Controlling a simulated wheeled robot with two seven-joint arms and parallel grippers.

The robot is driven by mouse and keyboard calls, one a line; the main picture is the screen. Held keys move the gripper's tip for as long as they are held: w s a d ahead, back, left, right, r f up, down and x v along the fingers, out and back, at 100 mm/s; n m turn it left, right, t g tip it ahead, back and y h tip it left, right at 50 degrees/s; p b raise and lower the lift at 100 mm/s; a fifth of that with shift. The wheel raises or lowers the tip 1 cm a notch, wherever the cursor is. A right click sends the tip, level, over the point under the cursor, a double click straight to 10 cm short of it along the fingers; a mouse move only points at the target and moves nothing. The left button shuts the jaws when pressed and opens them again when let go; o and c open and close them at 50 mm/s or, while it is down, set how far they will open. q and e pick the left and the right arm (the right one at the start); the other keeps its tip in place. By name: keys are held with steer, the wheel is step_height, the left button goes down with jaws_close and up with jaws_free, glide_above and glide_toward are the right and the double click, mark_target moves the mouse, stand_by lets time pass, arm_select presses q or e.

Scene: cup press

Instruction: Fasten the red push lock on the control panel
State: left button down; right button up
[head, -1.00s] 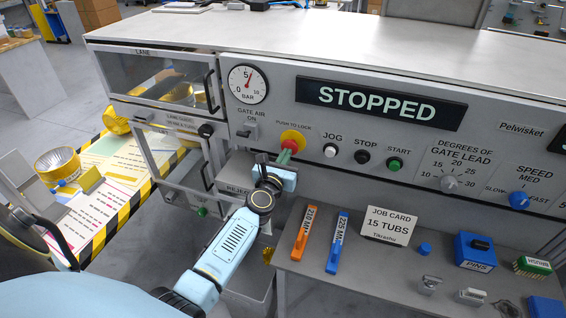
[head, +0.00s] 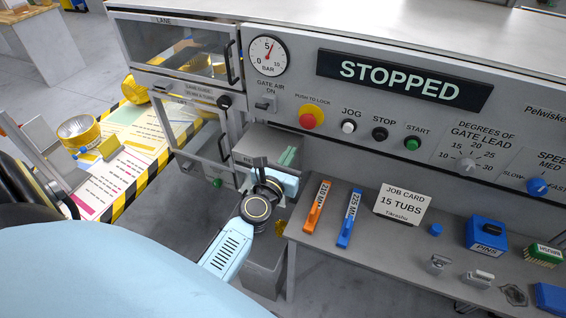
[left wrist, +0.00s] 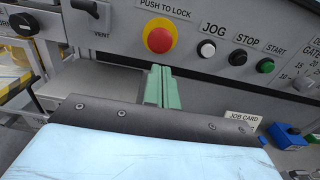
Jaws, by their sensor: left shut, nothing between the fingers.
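The red push lock (head: 309,116) is a red mushroom button on a yellow collar, below the words PUSH TO LOCK on the grey control panel (head: 330,40). It also shows in the left wrist view (left wrist: 159,40). My left gripper (head: 288,156) has green fingers, shut and empty. It is below and a little left of the red button, apart from it. In the left wrist view the green fingertips (left wrist: 157,72) lie just under the button. How far in the button sits, I cannot tell. My right gripper is not in view.
The display (head: 403,80) reads STOPPED. JOG, STOP and START buttons sit right of the red one. A shelf below holds an orange tool (head: 317,207), a blue tool (head: 349,217) and a job card (head: 402,205). Glass-fronted doors are at the left.

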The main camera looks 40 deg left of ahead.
arm_select(q)
steer(key=shift+v, duration=1.65)
